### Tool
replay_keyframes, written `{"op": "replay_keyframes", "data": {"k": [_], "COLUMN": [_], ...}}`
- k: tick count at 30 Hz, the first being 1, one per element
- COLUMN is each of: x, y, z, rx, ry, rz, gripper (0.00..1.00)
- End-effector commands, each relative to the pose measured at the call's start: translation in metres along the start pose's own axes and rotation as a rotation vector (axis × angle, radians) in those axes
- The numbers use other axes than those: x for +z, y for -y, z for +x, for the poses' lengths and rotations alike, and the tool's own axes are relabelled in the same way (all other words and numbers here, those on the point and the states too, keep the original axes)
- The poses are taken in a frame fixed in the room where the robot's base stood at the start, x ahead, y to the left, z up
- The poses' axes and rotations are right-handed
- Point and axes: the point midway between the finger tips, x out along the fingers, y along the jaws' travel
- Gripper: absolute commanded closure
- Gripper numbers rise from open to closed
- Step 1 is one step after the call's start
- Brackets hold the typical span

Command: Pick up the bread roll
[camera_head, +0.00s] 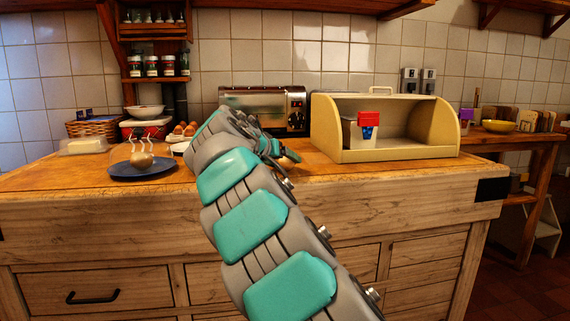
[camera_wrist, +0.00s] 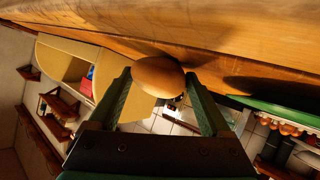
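The bread roll (camera_wrist: 158,76) is a rounded brown shape in the wrist view, lying between the tips of my gripper's two fingers. My gripper (camera_wrist: 159,82) has its dark green fingers set apart, one on each side of the roll. Both fingertips look very near the roll's sides, but I cannot tell whether they press on it. The roll is close to the wooden counter (camera_wrist: 240,40); whether it rests on it is unclear. In the head view my arm hides the roll and most of my gripper.
Left are a blue plate (camera_head: 126,170) under a clear dome, a butter dish (camera_head: 84,146) and eggs (camera_head: 185,129). The counter's front strip is clear.

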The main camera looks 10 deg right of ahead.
Motion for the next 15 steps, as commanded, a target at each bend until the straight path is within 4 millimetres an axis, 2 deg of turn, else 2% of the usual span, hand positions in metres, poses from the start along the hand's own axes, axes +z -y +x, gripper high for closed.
{"op": "replay_keyframes", "data": {"k": [2, 15], "x": [0.0000, -0.0002], "y": [0.0001, 0.0001], "z": [-0.0001, -0.0002], "rx": [0.000, 0.000], "ry": [0.000, 0.000], "rz": [0.000, 0.000], "gripper": [0.28, 0.78]}}
